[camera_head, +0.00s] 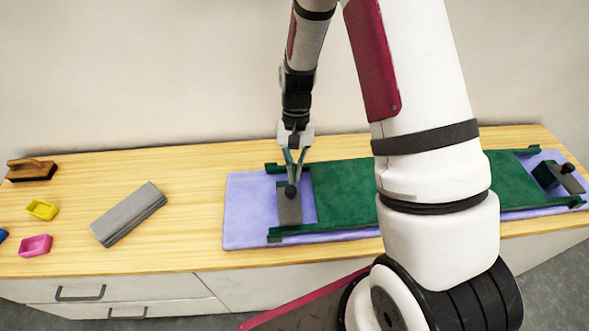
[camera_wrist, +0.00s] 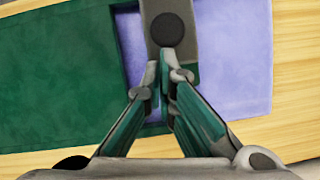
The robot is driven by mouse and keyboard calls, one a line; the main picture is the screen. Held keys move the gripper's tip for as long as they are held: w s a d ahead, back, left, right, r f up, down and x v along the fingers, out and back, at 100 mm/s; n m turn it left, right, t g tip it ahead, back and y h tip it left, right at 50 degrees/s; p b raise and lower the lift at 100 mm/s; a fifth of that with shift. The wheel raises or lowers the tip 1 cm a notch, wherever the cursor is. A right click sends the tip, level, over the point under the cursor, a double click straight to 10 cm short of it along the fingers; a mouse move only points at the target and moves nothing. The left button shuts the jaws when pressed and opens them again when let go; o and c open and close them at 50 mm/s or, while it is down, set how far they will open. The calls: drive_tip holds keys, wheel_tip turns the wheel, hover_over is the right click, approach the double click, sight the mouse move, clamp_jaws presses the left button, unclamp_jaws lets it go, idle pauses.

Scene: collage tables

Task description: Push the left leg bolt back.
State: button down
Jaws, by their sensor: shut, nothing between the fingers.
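The left leg bolt (camera_head: 289,211) is a grey plate with a dark round knob, at the left end of a green folding board (camera_head: 343,193). In the wrist view the bolt's knob (camera_wrist: 173,29) shows just beyond my fingertips. My gripper (camera_head: 292,179) points down at the knob from the far side, fingers together and empty. In the wrist view my gripper (camera_wrist: 163,76) has its tips over the grey plate, close to the knob. I cannot tell whether they touch it. The fingers hide part of the plate.
A lavender mat (camera_head: 240,210) lies under the board. A second bolt (camera_head: 571,184) with a dark knob is at the right end. My arm hides the board's middle.

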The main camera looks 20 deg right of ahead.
drive_tip(key=v, duration=1.2)
drive_tip(key=s+a+r+n+t+h+p, duration=0.1)
drive_tip(key=s+r+t, duration=0.1)
drive_tip(key=s+r, duration=0.45)
drive_tip(key=s+a+r+n+t+p, duration=0.1)
drive_tip(key=s+r, duration=0.2)
drive_tip(key=r, duration=0.7)
drive_tip(key=s+r+n+t+p, duration=0.1)
drive_tip(key=s+r+t, duration=0.1)
drive_tip(key=s, duration=0.5)
drive_tip(key=s+r+n+t, duration=0.2)
drive_tip(key=s+r, duration=0.2)
drive_tip(key=s, duration=0.4)
drive_tip(key=shift+s+t+h+p, duration=0.35)
drive_tip(key=shift+t+h+p, duration=0.05)
